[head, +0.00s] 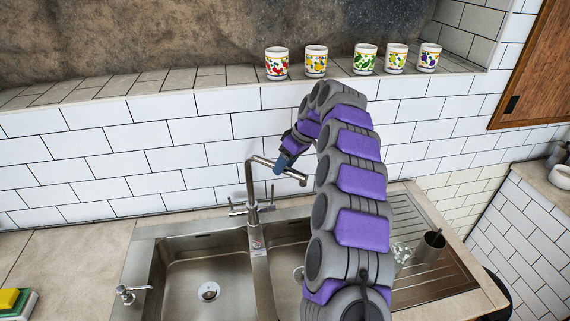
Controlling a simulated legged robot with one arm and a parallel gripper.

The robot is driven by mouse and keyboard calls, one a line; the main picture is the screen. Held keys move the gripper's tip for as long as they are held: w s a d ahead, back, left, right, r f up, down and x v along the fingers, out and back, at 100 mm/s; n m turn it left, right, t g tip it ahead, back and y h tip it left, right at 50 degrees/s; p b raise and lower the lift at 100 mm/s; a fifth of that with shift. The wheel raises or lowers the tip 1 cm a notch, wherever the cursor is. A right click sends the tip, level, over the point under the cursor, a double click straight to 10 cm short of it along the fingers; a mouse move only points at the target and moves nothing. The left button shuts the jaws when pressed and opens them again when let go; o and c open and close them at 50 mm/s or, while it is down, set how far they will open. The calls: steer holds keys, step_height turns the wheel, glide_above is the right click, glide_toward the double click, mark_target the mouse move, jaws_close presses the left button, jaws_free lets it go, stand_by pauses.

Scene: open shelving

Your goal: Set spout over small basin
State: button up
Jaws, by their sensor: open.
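The metal faucet (251,189) stands behind the divider between two steel basins. Its spout (265,162) reaches from the top of the column to the right, with its tip over the back of the small basin (287,238). The large basin (185,268) is to the left, with a drain in its floor. My gripper (282,165) is open and comes down from above at the middle of the spout. I cannot tell whether it touches the spout. My arm hides the right part of the small basin.
Several patterned cups (277,64) stand on the tiled ledge above. A soap dispenser (131,293) and sponges (14,301) are at left. The left counter (70,255) is mostly clear.

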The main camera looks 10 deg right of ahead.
steer(key=p+v, duration=0.6)
steer(key=v, duration=1.1)
steer(key=shift+d+f, duration=0.1)
